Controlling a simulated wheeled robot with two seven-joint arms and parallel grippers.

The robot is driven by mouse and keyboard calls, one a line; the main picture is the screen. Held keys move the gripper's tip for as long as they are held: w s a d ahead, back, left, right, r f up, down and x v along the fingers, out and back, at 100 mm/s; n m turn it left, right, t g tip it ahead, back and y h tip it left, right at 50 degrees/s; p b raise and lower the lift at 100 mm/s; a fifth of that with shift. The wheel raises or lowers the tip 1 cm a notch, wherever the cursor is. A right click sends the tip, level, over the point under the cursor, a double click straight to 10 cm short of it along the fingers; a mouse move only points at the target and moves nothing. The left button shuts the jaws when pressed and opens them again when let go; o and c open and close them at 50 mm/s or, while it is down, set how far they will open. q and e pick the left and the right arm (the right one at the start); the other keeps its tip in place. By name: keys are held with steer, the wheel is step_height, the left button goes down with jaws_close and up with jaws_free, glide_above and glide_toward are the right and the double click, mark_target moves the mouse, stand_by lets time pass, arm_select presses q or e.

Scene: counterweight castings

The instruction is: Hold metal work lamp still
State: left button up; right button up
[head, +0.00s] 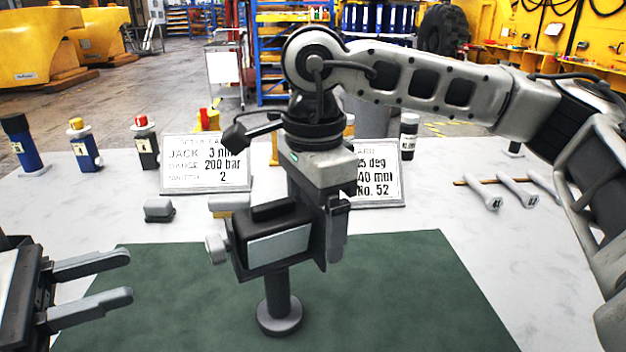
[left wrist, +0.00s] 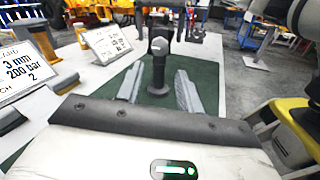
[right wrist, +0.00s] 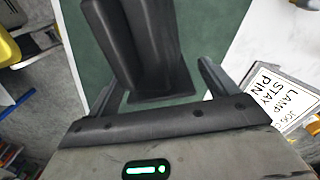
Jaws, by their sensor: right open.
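The work lamp stands in the middle of the green mat (head: 400,270). It has a dark box head (head: 262,232) with a pale panel, a side knob, and a post on a round base (head: 280,316). My right gripper (right wrist: 158,88) comes down over the lamp from behind; its open fingers are either side of the dark lamp body (right wrist: 150,40) in the right wrist view. Contact cannot be told. My left gripper (head: 128,276) is open and empty, left of the lamp and apart from it. In the left wrist view the lamp post (left wrist: 158,75) appears beyond its fingers.
Two printed cards, one left (head: 207,162) and one right (head: 376,175), stand behind the mat. Blue, yellow-topped and red-topped cylinders (head: 84,146) stand at the back left. Tagged handles (head: 484,194) lie at the right. The mat right of the lamp is clear.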

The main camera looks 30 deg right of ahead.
mark_target(219, 248)
steer(key=shift+f, duration=0.95)
steer(key=c, duration=1.5)
arm_select(q)
steer(key=o, duration=0.3)
steer(key=d+n, duration=0.2)
steer(key=d, duration=0.1)
steer(key=d+n+t, duration=0.1)
steer(key=d, duration=0.2)
steer(key=d+n, duration=0.2)
steer(key=d, duration=0.1)
steer(key=shift+s+d+r+n+t, duration=0.1)
steer(key=shift+d+r+n+t, duration=0.05)
steer(key=shift+d+n+t, duration=0.2)
arm_select(e)
steer(key=shift+r, duration=0.1)
